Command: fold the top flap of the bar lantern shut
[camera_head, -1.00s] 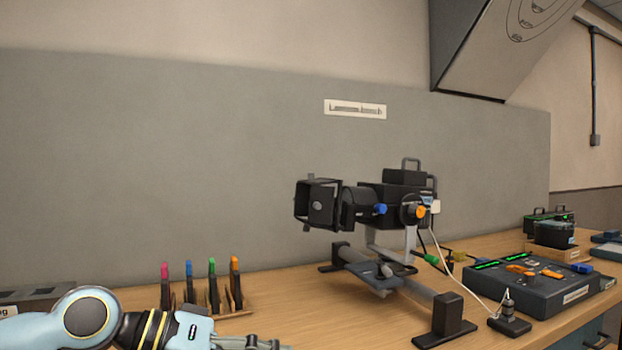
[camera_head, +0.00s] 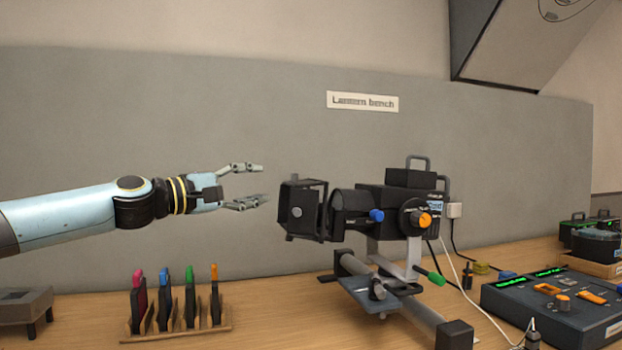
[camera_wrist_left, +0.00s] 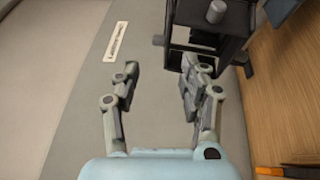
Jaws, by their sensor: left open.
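The black bar lantern (camera_head: 398,205) is mounted on a stand on the bench, its front pointing left. At its front end is a dark square frame with flaps (camera_head: 302,210). The top flap's exact angle is hard to tell at this size. My left gripper (camera_head: 263,184) is open and empty, in the air just left of the frame, level with its upper part, with a small gap between. In the left wrist view, my left gripper (camera_wrist_left: 160,68) is open, and the lantern's dark frame (camera_wrist_left: 205,40) shows beyond the right finger. My right gripper is not in view.
A wooden rack (camera_head: 180,326) with several coloured-top pieces stands on the bench below my left arm. A fader console (camera_head: 556,305) with orange knobs is at the right, with cables near it. A grey wall panel (camera_head: 120,130) with a label (camera_head: 362,102) stands behind.

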